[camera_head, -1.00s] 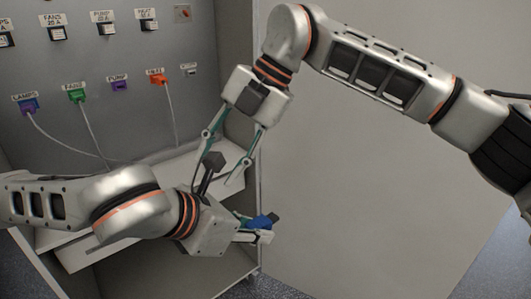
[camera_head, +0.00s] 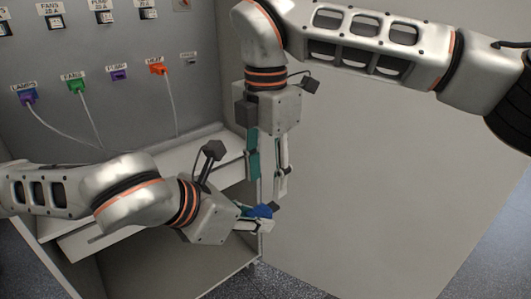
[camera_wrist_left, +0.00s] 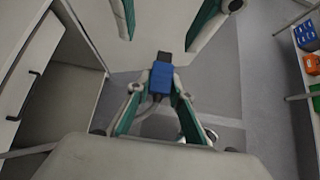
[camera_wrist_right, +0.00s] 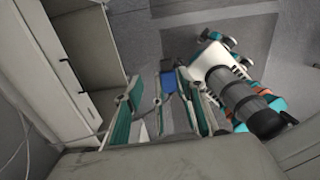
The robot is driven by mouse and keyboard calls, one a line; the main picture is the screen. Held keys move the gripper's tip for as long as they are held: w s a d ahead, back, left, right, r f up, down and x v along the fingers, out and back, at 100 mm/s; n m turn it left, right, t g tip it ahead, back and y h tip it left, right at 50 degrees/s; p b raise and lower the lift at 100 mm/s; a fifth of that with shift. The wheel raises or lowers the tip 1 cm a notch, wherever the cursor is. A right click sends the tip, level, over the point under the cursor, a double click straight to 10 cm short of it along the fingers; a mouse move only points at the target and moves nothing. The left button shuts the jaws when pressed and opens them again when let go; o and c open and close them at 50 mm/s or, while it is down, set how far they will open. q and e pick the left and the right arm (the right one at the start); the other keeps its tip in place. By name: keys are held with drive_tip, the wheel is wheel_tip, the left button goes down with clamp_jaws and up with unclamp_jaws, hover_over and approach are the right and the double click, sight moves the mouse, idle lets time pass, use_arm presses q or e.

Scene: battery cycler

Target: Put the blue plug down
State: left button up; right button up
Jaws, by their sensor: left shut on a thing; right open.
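The blue plug (camera_head: 262,211) is held in the fingertips of my left gripper (camera_head: 258,217), in front of the cabinet's shelf. In the left wrist view, the plug (camera_wrist_left: 160,82) sits between both fingertips with its dark end pointing away and a grey cable below it. My right gripper (camera_head: 268,188) is open and points down just above the plug. Its fingers also show at the top of the left wrist view. In the right wrist view, the plug (camera_wrist_right: 168,83) appears near the open fingers. I cannot tell whether they touch it.
The grey panel (camera_head: 120,40) carries a lamps plug (camera_head: 28,97), a green fans plug (camera_head: 75,86), a purple pump plug (camera_head: 119,75) and an orange heat plug (camera_head: 157,69). A light shelf (camera_head: 190,160) lies below. A large plain panel (camera_head: 400,170) stands at right.

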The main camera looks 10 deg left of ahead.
use_arm(q)
drive_tip(key=shift+s+d, duration=0.1)
use_arm(e)
drive_tip(key=shift+f, duration=2.65)
use_arm(q)
drive_tip(key=shift+o, duration=0.8)
drive_tip(key=shift+r, duration=0.1)
use_arm(e)
clamp_jaws()
use_arm(q)
drive_tip(key=o, duration=0.9)
drive_tip(key=shift+d, duration=0.1)
drive_tip(key=shift+o, duration=0.8)
